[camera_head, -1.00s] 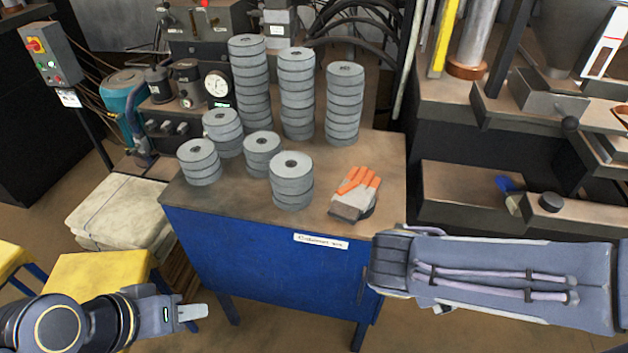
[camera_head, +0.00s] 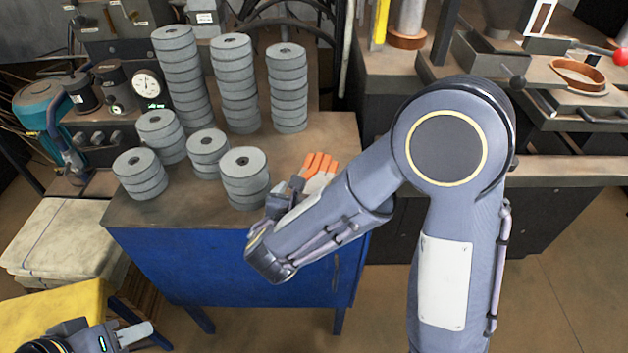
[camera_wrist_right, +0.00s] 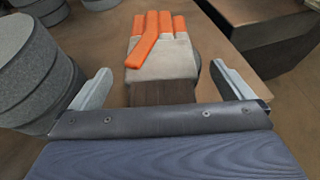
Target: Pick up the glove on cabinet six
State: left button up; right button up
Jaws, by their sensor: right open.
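The glove (camera_head: 319,168) has orange fingers and a pale grey palm. It lies on the top of the blue cabinet (camera_head: 200,262), near its front right, and my right arm hides part of it in the head view. In the right wrist view the glove (camera_wrist_right: 162,58) lies ahead, with its dark cuff toward me. My right gripper (camera_wrist_right: 158,88) is open and empty, its fingers on either side of the cuff end, with the glove between and beyond them. My left gripper (camera_head: 135,335) is at the lower left, far from the glove; its jaw opening is unclear.
Several stacks of grey flap discs (camera_head: 245,178) stand on the cabinet left of the glove. One stack (camera_wrist_right: 35,75) is close beside my right gripper's left finger. A yellow stool (camera_head: 50,315) and machinery with a gauge (camera_head: 146,85) are at the left. A dark workbench (camera_head: 560,170) stands at the right.

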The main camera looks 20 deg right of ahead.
jog(key=shift+w, duration=0.15)
jog(key=c, duration=1.1)
jog(key=shift+o, duration=0.2)
